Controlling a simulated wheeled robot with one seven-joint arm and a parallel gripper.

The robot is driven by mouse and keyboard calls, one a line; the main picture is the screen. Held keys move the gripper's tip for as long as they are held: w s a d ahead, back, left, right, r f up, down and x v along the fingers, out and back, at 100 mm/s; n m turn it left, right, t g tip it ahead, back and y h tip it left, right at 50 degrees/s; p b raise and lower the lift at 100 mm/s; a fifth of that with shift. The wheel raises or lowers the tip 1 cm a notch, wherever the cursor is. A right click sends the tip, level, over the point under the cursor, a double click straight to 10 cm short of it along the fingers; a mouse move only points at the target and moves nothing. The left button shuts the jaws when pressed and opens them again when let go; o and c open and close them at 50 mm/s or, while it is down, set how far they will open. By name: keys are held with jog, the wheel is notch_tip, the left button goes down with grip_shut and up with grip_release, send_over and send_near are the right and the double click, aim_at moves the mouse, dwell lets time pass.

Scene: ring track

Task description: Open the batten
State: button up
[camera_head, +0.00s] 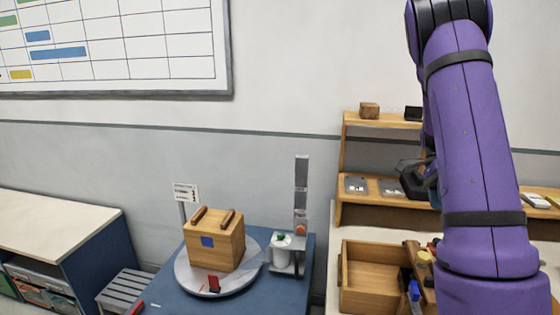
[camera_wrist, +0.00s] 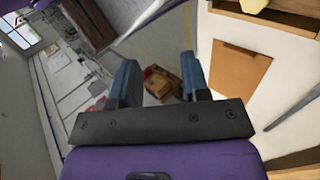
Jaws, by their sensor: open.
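A wooden box (camera_head: 213,243) stands on a round grey disc (camera_head: 183,277) on a blue table. Two dark wooden strips (camera_head: 228,217) lie on its top, and a blue square marks its front. A red piece (camera_head: 213,283) is at the disc's front. I cannot tell which part is the batten. My gripper (camera_wrist: 160,76) is open in the wrist view, with nothing seen held between its fingers. In the head view my purple arm hides most of it, near the wooden shelf, well right of the box.
A white cylinder (camera_head: 281,247) with a green top stands beside the disc, near a grey upright post (camera_head: 301,190). A wooden shelf (camera_head: 375,213) and an open wooden tray (camera_head: 368,285) are at right. A slatted grey stool (camera_head: 127,289) is at left.

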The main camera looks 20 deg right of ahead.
jog(key=s+a+r+n+t+h, duration=0.1)
jog(key=s+a+r+n+t, duration=0.2)
jog(key=a+n, duration=0.4)
jog(key=s+a+r+n+t+h, duration=0.2)
jog(key=s+a+r+n+t, duration=0.2)
jog(key=a+r+n, duration=0.3)
jog(key=s+a+r+n+t+h, duration=0.1)
jog(key=s+a+r+n+t, duration=0.3)
jog(key=a+n, duration=0.5)
jog(key=a+r+t, duration=0.1)
jog(key=a, duration=0.5)
jog(key=shift+r+h, duration=0.3)
jog(key=shift+h, duration=0.1)
jog(key=shift+o, duration=0.4)
jog(key=shift+s+a+n+t, duration=0.35)
jog(key=shift+s+n+t, duration=0.15)
jog(key=shift+n, duration=0.1)
jog(key=shift+o, duration=1.2)
jog(key=shift+a, duration=0.1)
